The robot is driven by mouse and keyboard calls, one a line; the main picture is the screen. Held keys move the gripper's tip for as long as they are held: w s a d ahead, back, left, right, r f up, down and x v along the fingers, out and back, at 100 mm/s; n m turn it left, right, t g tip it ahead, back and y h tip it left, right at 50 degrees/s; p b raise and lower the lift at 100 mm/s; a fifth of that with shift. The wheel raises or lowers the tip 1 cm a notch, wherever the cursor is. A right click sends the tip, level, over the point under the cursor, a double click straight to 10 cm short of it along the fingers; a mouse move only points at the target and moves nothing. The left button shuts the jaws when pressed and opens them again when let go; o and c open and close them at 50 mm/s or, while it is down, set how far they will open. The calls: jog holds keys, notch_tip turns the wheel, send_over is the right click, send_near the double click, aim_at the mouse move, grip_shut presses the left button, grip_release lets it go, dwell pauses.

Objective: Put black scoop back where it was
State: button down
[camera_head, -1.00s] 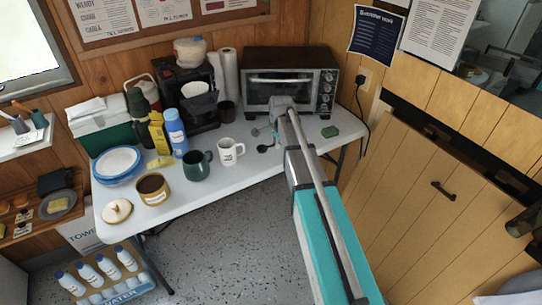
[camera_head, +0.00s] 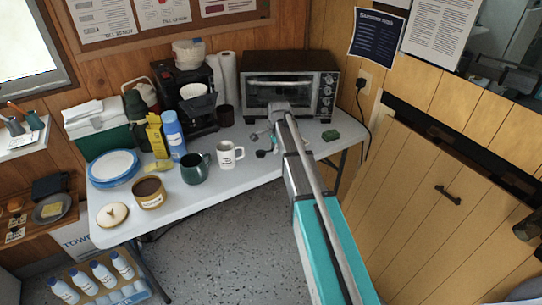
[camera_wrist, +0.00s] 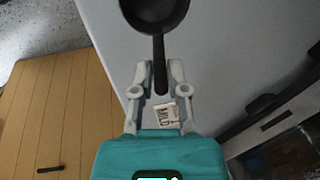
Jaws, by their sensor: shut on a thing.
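The black scoop (camera_wrist: 155,14) is at the top of the wrist view, with its round bowl pointing away from me. Its handle runs back between the fingers of my gripper (camera_wrist: 159,75), which is shut on it. In the head view the scoop's dark bowl (camera_head: 261,154) shows over the right part of the table, right of the white mug. My arm hides most of my gripper there. A dark scoop-shaped shadow lies on the white surface at the right of the wrist view.
The white table (camera_head: 225,183) also holds a white mug (camera_head: 229,155), a dark green mug (camera_head: 195,168), an open tan tub (camera_head: 149,192) and a green block (camera_head: 330,135). A toaster oven (camera_head: 290,85) stands behind my arm. A small printed packet (camera_wrist: 166,113) shows below the handle.

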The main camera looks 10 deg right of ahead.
aim_at(274, 158)
jog(key=shift+w+f+b, duration=0.2)
jog(key=shift+f+b, duration=1.25)
jog(key=shift+f, duration=0.3)
jog(key=shift+f, duration=0.1)
jog(key=c, duration=0.6)
grip_release()
jog(key=shift+c, duration=0.2)
notch_tip(274, 158, up, 12)
jog(key=s+p, duration=0.2)
jog(key=p, duration=1)
jog(key=shift+d, duration=0.3)
